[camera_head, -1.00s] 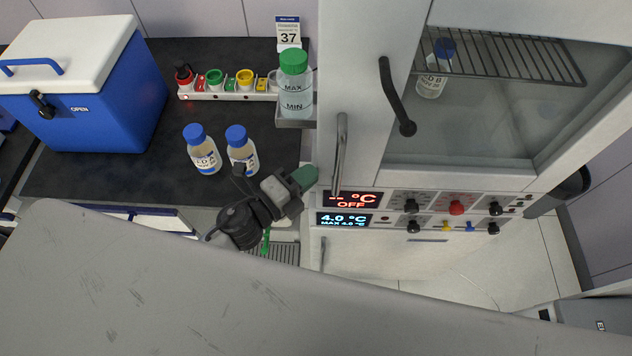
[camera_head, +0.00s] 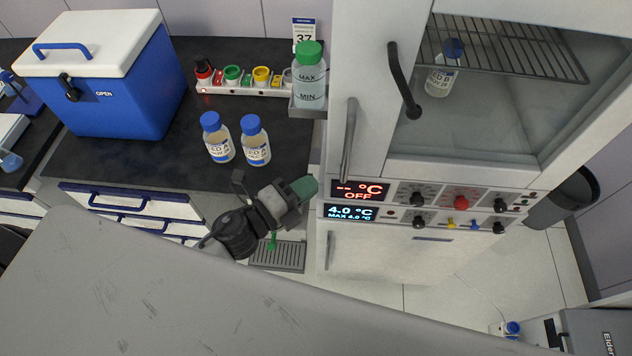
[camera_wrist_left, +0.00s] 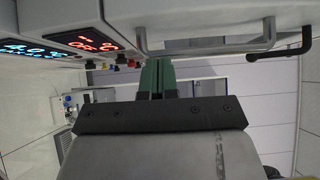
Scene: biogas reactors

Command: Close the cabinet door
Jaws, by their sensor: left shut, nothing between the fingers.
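The tall white cabinet (camera_head: 345,55) stands right of the counter. I cannot tell whether the door is fully shut. A long silver handle (camera_head: 349,140) is further left on the cabinet. My left gripper (camera_head: 304,188), with green fingers, is shut and empty, just left of the silver handle's lower end and the displays, apart from them in the picture. In the left wrist view the shut fingers (camera_wrist_left: 155,80) sit below a long handle (camera_wrist_left: 210,48). My right gripper is not in view.
The control panel (camera_head: 430,205) with knobs is below the door. A bin (camera_head: 560,200) stands right of the cabinet.

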